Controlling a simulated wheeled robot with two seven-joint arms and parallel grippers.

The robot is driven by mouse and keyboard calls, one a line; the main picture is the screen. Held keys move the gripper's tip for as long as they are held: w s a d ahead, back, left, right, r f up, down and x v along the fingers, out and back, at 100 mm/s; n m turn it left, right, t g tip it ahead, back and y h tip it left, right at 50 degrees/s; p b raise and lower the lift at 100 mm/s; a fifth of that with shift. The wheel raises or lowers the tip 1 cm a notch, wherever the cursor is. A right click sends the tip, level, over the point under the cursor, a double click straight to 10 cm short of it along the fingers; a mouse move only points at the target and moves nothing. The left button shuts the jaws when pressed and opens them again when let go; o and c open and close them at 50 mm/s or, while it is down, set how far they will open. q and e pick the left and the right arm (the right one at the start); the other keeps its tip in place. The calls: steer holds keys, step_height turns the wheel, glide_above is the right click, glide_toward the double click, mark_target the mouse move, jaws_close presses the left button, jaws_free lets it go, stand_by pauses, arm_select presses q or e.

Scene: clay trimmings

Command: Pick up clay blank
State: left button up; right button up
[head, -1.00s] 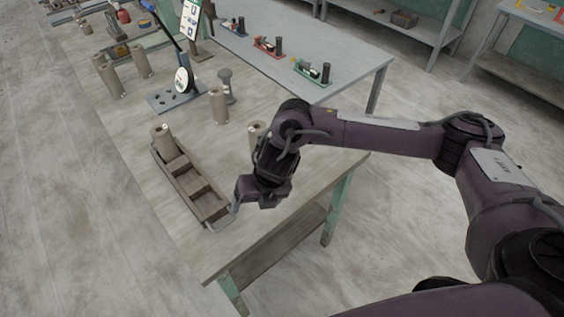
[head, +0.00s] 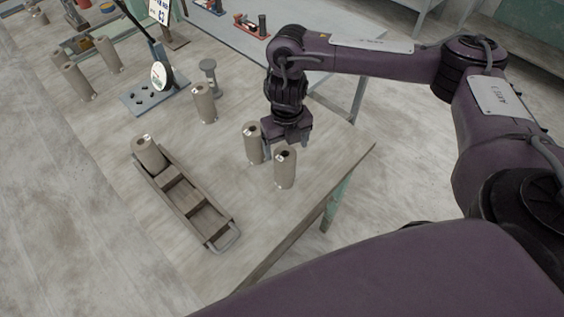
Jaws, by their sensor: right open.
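Clay blanks are grey-brown upright cylinders with a dark hole in the top. One clay blank (head: 285,170) stands near the table's right front edge. Another blank (head: 251,146) stands just left of it. A third blank (head: 205,106) stands farther back. One more blank (head: 150,155) sits in the far compartment of a wooden tray (head: 223,244). My right gripper (head: 288,138) is open and points down just above and behind the nearest blank, close to the second one. Its fingers are small and partly hidden, and I see nothing held. My left gripper is out of view.
A lever tool on a blue base (head: 150,96) and a grey flared post (head: 209,76) stand farther back. Several more cylinders (head: 78,84) stand at the back left. The table (head: 200,185) is bare between the tray and the near blanks.

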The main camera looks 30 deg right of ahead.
mark_target(285, 154)
steer(key=shift+s+a+f, duration=0.1)
steer(key=shift+s+f, duration=0.1)
steer(key=shift+f, duration=0.8)
steer(key=f, duration=0.3)
steer(key=shift+s+a+f+b, duration=0.1)
steer(key=shift+a+f+b, duration=0.05)
steer(key=shift+a+b, duration=0.15)
steer(key=shift+d+f, duration=0.15)
steer(key=shift+f, duration=0.25)
steer(key=shift+c, duration=1.7)
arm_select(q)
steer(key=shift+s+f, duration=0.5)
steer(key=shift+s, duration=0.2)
arm_select(e)
steer(key=c, duration=1.1)
steer(key=shift+r, duration=0.1)
steer(key=shift+c, duration=0.2)
